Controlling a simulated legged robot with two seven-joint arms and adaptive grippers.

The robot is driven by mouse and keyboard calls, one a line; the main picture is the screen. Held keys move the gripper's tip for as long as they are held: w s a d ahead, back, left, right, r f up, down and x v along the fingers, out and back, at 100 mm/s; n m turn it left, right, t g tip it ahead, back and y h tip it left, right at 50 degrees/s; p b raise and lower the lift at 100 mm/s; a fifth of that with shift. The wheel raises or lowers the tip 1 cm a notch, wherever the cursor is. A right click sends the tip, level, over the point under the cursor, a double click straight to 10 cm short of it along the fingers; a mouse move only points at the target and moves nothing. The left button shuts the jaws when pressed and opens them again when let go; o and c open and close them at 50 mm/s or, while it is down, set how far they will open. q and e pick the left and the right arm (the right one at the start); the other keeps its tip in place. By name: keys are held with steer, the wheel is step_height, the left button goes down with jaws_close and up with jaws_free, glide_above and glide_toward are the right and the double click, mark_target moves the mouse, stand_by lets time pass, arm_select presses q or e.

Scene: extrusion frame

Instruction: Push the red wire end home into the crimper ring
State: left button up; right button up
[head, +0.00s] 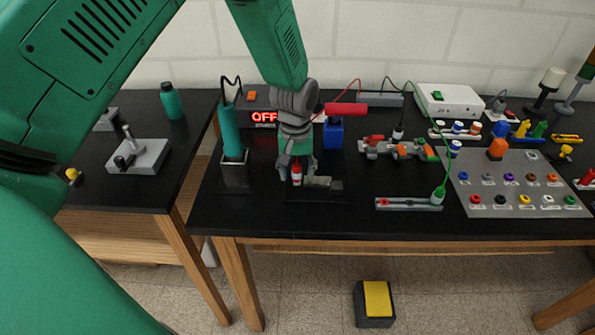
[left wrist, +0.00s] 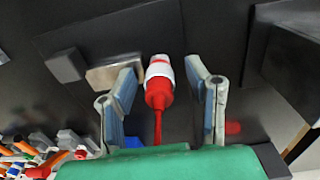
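My left gripper (head: 298,178) points down at the front middle of the table. Its fingers also show in the left wrist view (left wrist: 160,78), spread on both sides of the red wire end (left wrist: 158,90), with a gap at each side. The red wire end (head: 297,178) has a red body, a pale band and a red wire trailing from it. It is over a dark base beside a grey metal block (head: 318,182), which seems part of the crimper. I cannot tell the crimper ring from the pale band, nor how deep the end sits. My right gripper is not in view.
A green cylinder in a holder (head: 233,135) stands left of the gripper. A blue block (head: 333,133) and a red handle (head: 347,108) are behind it. A small rail (head: 405,203) and a plug panel (head: 515,185) lie to the right. A yellow-topped pedal (head: 376,298) is on the floor.

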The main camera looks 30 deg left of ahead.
arm_select(q)
steer(key=shift+r, duration=0.25)
step_height(320, 180, up, 11)
steer(key=shift+a+r, duration=0.1)
steer(key=shift+r, duration=0.1)
stand_by(0.7)
